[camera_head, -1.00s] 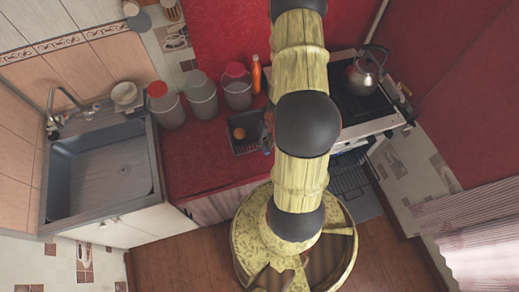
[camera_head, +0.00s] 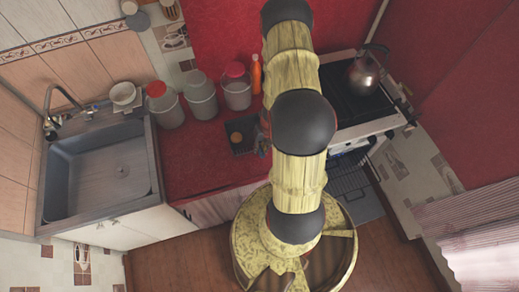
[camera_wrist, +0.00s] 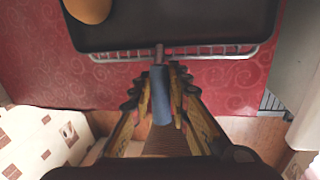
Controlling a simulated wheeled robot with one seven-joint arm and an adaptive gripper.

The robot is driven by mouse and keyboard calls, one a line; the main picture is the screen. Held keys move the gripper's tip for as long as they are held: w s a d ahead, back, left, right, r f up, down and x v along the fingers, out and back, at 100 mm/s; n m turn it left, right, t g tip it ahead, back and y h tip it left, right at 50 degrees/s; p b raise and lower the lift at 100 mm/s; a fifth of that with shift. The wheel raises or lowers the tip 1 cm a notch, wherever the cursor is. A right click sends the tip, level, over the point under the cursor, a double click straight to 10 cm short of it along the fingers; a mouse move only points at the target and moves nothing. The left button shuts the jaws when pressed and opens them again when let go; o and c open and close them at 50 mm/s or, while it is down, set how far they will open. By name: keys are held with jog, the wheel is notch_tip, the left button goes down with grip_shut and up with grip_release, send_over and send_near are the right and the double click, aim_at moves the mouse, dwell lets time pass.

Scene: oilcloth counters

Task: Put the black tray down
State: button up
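The black tray (camera_head: 243,150) is at the front part of the red counter, just left of my arm, with a round orange-brown item (camera_head: 237,137) in it. In the wrist view the tray (camera_wrist: 190,28) fills the top, with the round item (camera_wrist: 88,8) at its upper left. Its blue-grey handle (camera_wrist: 161,98) points toward me. My gripper (camera_wrist: 160,80) has its fingers on both sides of this handle and looks shut on it. Whether the tray's underside touches the counter is hard to tell. My arm hides most of the gripper in the head view.
Several jars, one of them red-lidded (camera_head: 165,104), and an orange bottle (camera_head: 256,74) stand behind the tray. A sink (camera_head: 150,165) is at left. A stove (camera_head: 335,95) with a kettle (camera_head: 365,72) is at right. Bare red counter (camera_head: 195,160) lies left of the tray.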

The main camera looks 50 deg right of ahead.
jog(key=o, duration=0.5)
jog(key=shift+c, duration=0.2)
notch_tip(320, 180, up, 12)
jog(key=s+d+p, duration=0.1)
jog(key=d+p, duration=0.1)
jog(key=p, duration=0.3)
jog(key=w+a+r+n+t, duration=0.1)
jog(key=w+a+r+n, duration=0.2)
jog(key=a+r+n, duration=0.35)
jog(key=w+a+r+n, duration=0.3)
jog(key=r+n, duration=0.5)
jog(key=r, duration=0.4)
jog(key=w+a+r+n+t, duration=0.1)
jog(key=w+a+r+n, duration=0.35)
jog(key=r+n, duration=0.4)
jog(key=s+a+r+n+t+h, duration=0.1)
jog(key=s+a+r+n, duration=0.5)
jog(key=r+n, duration=0.3)
jog(key=s+a+r+n+t, duration=0.1)
jog(key=s+a+r+n, duration=0.5)
jog(key=s+r+n, duration=0.2)
jog(key=r+n, duration=0.1)
jog(key=n, duration=0.1)
jog(key=shift+s+a+r+n+h, duration=0.15)
jog(key=shift+a+r+n+h, duration=0.15)
jog(key=shift+n+h, duration=0.1)
